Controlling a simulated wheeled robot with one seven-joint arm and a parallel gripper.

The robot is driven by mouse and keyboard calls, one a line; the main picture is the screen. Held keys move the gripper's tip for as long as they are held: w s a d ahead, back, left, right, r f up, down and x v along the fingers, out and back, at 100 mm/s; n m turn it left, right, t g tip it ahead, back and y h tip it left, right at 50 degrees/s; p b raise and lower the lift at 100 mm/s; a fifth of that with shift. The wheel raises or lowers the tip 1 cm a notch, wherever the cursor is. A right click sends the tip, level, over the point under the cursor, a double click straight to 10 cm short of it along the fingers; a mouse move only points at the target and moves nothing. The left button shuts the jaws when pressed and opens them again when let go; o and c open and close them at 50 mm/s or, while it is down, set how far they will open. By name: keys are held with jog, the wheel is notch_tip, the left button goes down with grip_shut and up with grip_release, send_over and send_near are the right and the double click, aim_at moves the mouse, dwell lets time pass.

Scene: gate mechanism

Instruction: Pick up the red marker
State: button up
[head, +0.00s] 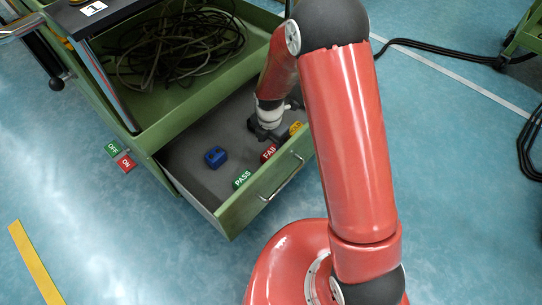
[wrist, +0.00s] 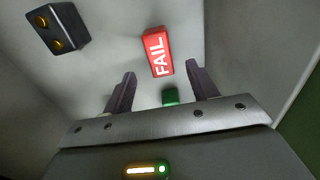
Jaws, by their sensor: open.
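The red marker, a small block with white FAIL lettering (head: 269,153), lies in the open drawer. In the wrist view the red marker (wrist: 158,51) lies just beyond my fingertips, near the middle of the picture. My gripper (wrist: 162,83) is open, its two dark fingers spread either side of the line to the marker, with nothing held between them. In the head view my gripper (head: 266,134) is inside the drawer, close to the marker and partly hidden by my arm. I cannot tell its exact height above the marker.
A green PASS block (head: 243,179), a blue block (head: 215,157) and a yellow item (head: 295,128) are also in the drawer (head: 228,216). The wrist view shows a dark block with orange dots (wrist: 57,28). Coiled cables (head: 185,45) fill the tray above.

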aim_at(270, 151)
notch_tip(270, 151, down, 7)
jog(key=shift+w+d+f+b, duration=0.1)
jog(key=shift+w+f+b, duration=0.05)
jog(key=shift+b, duration=0.6)
jog(key=c, duration=1.1)
